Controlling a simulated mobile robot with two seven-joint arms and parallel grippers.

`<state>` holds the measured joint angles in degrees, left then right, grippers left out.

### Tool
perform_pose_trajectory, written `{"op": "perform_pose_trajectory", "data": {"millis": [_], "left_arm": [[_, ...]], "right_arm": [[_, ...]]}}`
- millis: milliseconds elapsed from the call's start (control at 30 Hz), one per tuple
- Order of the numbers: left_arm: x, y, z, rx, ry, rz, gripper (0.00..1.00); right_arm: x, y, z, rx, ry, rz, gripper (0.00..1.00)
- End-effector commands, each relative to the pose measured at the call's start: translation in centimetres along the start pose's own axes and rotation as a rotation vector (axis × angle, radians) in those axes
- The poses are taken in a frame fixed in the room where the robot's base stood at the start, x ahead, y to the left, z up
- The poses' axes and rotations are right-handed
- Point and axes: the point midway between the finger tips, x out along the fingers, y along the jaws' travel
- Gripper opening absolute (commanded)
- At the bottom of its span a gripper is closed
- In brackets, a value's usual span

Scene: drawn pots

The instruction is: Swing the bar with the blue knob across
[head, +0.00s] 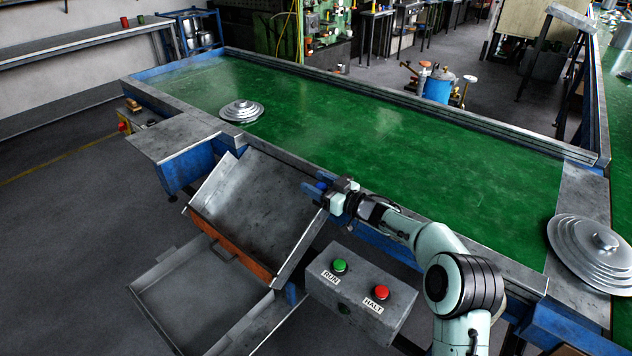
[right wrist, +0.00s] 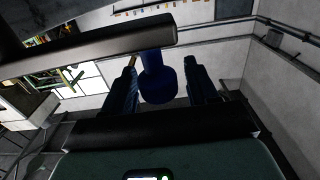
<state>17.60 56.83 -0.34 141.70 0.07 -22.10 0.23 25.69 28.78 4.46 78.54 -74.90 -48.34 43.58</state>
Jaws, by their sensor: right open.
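The blue knob (right wrist: 158,82) shows in the right wrist view at the end of a dark bar (right wrist: 100,45), which crosses the upper left of that view. My right gripper (right wrist: 160,88) is open, with one dark blue finger on each side of the knob and gaps visible between. In the head view my right gripper (head: 316,190) is at the near edge of the green table, by the top right corner of the tilted chute. The bar is hard to pick out there. My left gripper is not in view.
A grey tilted chute (head: 250,195) stands above an open tray (head: 190,300). A control box (head: 350,310) with a green RUN and a red HALT button is just below my right arm. Stacked lids lie on the green belt (head: 242,110) and at the right end (head: 600,250).

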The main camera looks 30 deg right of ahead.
Motion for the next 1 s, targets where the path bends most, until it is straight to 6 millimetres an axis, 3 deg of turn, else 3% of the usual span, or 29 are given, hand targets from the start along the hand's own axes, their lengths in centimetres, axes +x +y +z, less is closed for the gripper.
{"op": "perform_pose_trajectory", "data": {"millis": [367, 533, 1000], "left_arm": [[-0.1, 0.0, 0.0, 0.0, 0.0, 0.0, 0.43], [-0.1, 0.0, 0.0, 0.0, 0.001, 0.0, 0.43], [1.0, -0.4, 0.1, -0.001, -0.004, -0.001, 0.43]], "right_arm": [[0.5, 0.0, 0.0, 0.0, 0.0, 0.0, 0.55], [0.5, 0.0, 0.0, 0.0, 0.0, 0.0, 0.0], [1.9, -0.8, 0.2, 0.0, 0.0, 0.041, 0.0]]}}
